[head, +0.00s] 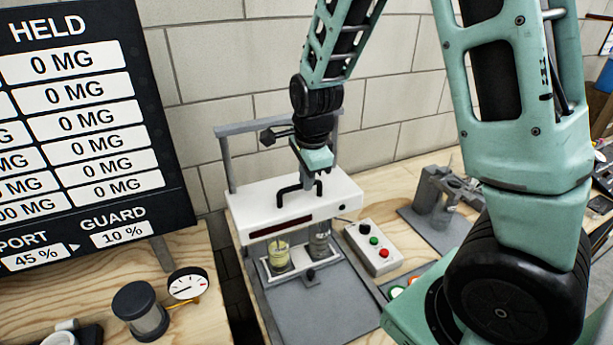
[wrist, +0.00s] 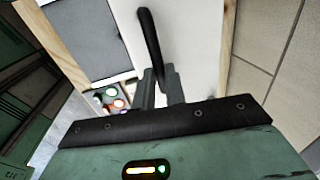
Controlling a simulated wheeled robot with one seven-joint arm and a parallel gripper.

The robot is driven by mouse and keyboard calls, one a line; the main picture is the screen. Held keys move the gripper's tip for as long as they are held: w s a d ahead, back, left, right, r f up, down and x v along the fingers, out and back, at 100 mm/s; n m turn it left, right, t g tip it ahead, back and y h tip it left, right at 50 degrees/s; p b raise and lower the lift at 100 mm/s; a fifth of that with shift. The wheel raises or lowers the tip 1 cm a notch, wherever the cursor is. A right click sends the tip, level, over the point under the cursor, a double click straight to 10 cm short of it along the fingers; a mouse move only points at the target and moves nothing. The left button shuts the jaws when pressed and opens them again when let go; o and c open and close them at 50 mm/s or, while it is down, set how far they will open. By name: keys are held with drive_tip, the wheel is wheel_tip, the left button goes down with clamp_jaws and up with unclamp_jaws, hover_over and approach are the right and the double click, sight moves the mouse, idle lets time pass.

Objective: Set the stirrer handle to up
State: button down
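The stirrer handle (head: 288,190) is a black bent bar on top of the white stirrer head (head: 262,208), left of centre in the head view. In the wrist view the handle (wrist: 149,35) runs from the top down to my fingers. My gripper (head: 312,182) points down at the handle's right end. In the wrist view my gripper's fingers (wrist: 162,80) are close together with the handle's near end between them, and they look shut on it. The exact contact is partly hidden. The white head sits above two jars, one with yellowish content (head: 279,255).
A control box (head: 373,247) with red and green buttons stands right of the stirrer. A grey post and crossbar (head: 226,160) rise behind it. A dial gauge (head: 188,285) and a dark-lidded jar (head: 140,311) stand at left. The grey plate (head: 320,308) in front is clear.

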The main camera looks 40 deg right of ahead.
drive_tip(key=shift+r, duration=0.15)
wheel_tip(320, 180, up, 12)
drive_tip(key=p, duration=1.1)
drive_tip(key=shift+w+f, duration=0.2)
drive_tip(key=shift+f, duration=0.05)
drive_tip(key=c, duration=1.7)
unclamp_jaws()
drive_tip(key=shift+o, duration=1.2)
drive_tip(key=shift+s, duration=0.1)
drive_tip(key=s+r+b, duration=0.2)
drive_tip(key=s+r, duration=0.1)
drive_tip(key=r, duration=1.4)
drive_tip(key=shift+s+a+b, duration=0.2)
drive_tip(key=shift+a+b, duration=0.1)
